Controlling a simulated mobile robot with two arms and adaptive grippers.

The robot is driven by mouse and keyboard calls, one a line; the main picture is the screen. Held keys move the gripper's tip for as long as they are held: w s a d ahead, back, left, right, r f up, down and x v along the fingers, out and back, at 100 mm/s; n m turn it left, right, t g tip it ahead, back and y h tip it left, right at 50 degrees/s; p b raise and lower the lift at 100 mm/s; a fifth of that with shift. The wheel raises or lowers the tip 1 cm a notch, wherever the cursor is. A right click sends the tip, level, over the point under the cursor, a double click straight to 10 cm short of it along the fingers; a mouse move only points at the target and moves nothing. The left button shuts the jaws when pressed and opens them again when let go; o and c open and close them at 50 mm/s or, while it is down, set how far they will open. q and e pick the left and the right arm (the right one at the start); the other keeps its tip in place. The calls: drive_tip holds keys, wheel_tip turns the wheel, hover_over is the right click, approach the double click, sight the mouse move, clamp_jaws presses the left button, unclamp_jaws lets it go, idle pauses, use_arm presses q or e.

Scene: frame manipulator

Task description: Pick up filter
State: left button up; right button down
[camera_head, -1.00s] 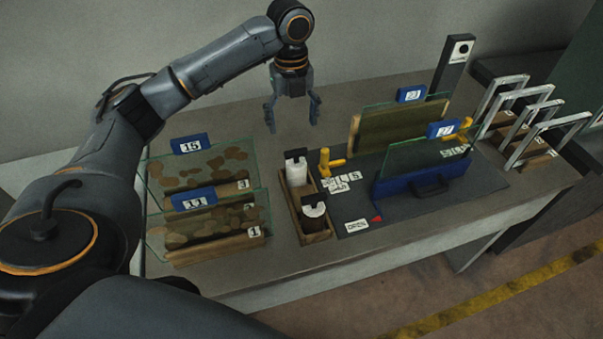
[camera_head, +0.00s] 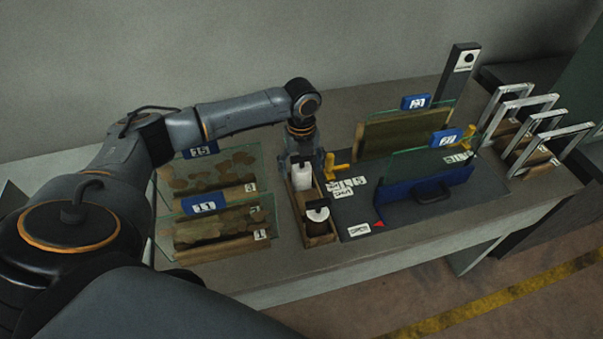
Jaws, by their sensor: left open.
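My right gripper is not in view.
Two glass panels with blue tags (camera_head: 205,204) stand left of the tray. A yellow valve-like piece (camera_head: 334,165) and label cards (camera_head: 345,186) lie close right. A blue frame with a handle (camera_head: 425,194) sits on the dark mat. Metal frames (camera_head: 545,135) stand far right.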

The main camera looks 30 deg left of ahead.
use_arm(q)
drive_tip(key=shift+w+f, duration=0.1)
drive_tip(key=shift+f, duration=0.25)
drive_tip(key=c, duration=1.3)
drive_tip(key=shift+o, duration=0.2)
drive_tip(key=shift+r, duration=0.1)
drive_tip(key=shift+r, duration=0.1)
